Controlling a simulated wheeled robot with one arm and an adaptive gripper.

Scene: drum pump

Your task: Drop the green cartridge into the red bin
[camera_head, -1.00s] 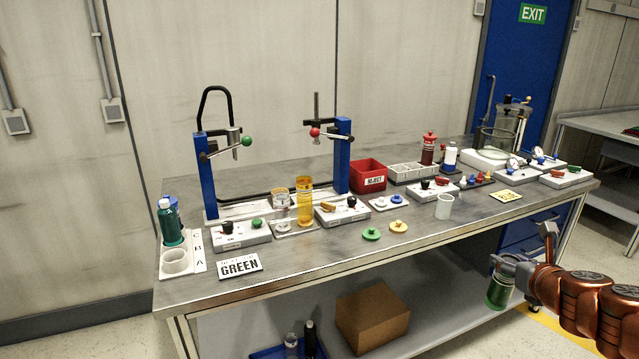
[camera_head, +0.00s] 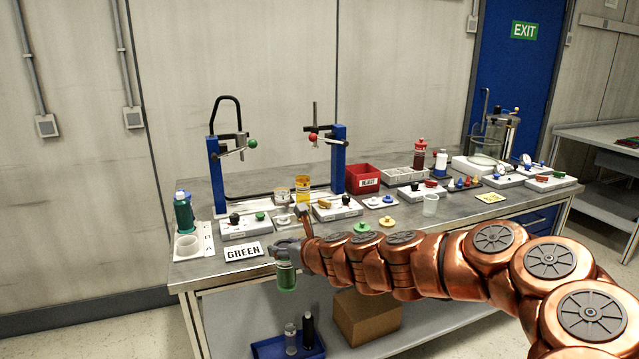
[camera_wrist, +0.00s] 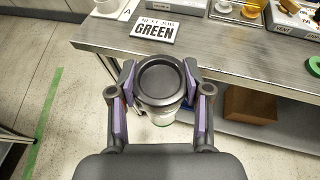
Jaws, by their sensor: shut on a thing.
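The green cartridge (camera_head: 286,276) hangs upright in my gripper (camera_head: 288,248), just in front of the workbench's front edge. In the wrist view my gripper (camera_wrist: 160,88) is shut around the cartridge's dark round top (camera_wrist: 160,76), with a purple pad on each side. The cartridge's body is mostly hidden below its top there. The red bin (camera_head: 362,180), labelled REJECT, stands at the back middle of the bench, right of the blue press post. It is well behind and to the right of my gripper.
The bench (camera_head: 215,275) holds a "GREEN" card (camera_head: 243,251), a teal bottle (camera_head: 184,214) at the left, blue press posts (camera_head: 339,160) and control boxes. A green disc (camera_head: 362,227) and a yellow disc (camera_head: 387,221) lie near the front. A cardboard box (camera_head: 366,317) is on the lower shelf.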

